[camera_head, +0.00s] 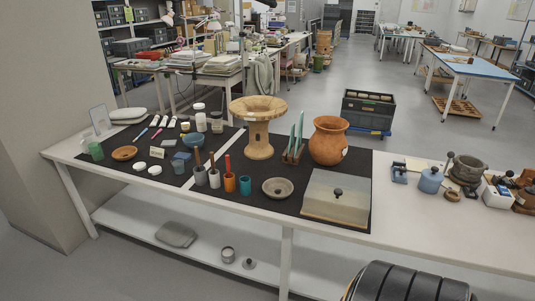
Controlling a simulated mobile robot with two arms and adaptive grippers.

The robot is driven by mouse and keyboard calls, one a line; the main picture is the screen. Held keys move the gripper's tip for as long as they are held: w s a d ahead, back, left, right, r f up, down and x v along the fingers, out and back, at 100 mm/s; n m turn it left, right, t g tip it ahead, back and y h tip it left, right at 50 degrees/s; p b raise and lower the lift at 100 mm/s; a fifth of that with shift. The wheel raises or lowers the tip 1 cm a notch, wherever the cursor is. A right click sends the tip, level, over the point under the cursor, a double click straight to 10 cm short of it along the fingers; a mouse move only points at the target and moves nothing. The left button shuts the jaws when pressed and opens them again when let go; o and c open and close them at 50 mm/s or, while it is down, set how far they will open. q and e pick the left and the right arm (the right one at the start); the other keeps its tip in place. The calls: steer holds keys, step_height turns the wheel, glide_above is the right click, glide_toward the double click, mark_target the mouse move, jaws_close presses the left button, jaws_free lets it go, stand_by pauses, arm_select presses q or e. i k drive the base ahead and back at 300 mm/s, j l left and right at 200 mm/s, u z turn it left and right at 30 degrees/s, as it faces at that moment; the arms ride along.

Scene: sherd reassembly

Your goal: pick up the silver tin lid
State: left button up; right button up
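A small silver lid with a knob (249,264), which looks like the tin lid, lies on the lower shelf of the long white table. An open grey-silver tin (228,255) stands close to its left on the same shelf. The two are apart. Neither my left nor my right gripper is in view.
A grey folded item (177,234) lies further left on the lower shelf (135,222). A table leg (286,262) stands right of the lid. Floor in front is clear at left.

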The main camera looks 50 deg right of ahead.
mark_target(249, 263)
steer(key=z, duration=1.3)
